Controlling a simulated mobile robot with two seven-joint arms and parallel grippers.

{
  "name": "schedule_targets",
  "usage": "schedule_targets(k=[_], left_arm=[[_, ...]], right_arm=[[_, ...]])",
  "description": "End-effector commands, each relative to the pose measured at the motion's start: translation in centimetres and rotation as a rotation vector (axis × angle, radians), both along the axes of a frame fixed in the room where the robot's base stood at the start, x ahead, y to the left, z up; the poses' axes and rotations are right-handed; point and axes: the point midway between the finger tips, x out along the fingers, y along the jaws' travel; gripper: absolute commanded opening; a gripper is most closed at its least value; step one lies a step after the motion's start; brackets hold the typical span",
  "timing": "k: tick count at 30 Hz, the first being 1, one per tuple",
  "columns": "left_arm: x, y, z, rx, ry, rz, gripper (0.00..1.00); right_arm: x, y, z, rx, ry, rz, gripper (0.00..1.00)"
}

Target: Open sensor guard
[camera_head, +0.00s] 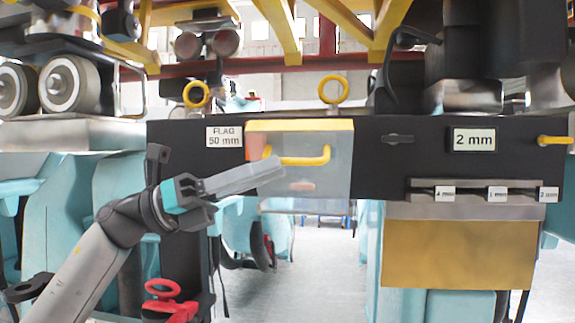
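The sensor guard (335,180) is a clear, box-like cover with a yellow top edge, mounted on the black beam in the middle of the head view. It has a yellow bar handle (312,161) on its front and looks closed. Red and orange parts show dimly through it. My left gripper (276,169) reaches in from the left, its fingers pointing right. The fingertips overlap the guard's front at the handle's left end. I cannot tell whether they touch the handle, nor whether they are apart, as they are seen side-on. My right gripper is not in view.
The black beam (375,177) carries a "FLAG 50 mm" label (224,136), a "2 mm" label (473,140) and small tagged gauges (497,193). Yellow rings (333,90) stand above it. A gold plate (458,254) hangs at right. A red knob (170,300) is low left.

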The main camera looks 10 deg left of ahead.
Motion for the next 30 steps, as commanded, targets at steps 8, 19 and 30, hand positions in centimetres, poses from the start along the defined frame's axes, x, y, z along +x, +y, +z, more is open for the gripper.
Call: schedule_targets(k=[8, 19, 30], left_arm=[[-0.8, 6.4, -2.5, 0.0, 0.004, 0.004, 0.25], [-1.4, 10.2, -3.8, -0.001, -0.001, 0.001, 0.25], [-1.4, 10.2, -3.8, 0.0, -0.001, 0.0, 0.12]], right_arm=[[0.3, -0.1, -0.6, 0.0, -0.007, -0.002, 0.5], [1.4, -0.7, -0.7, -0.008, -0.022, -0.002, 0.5], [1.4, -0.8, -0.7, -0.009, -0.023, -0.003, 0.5]])
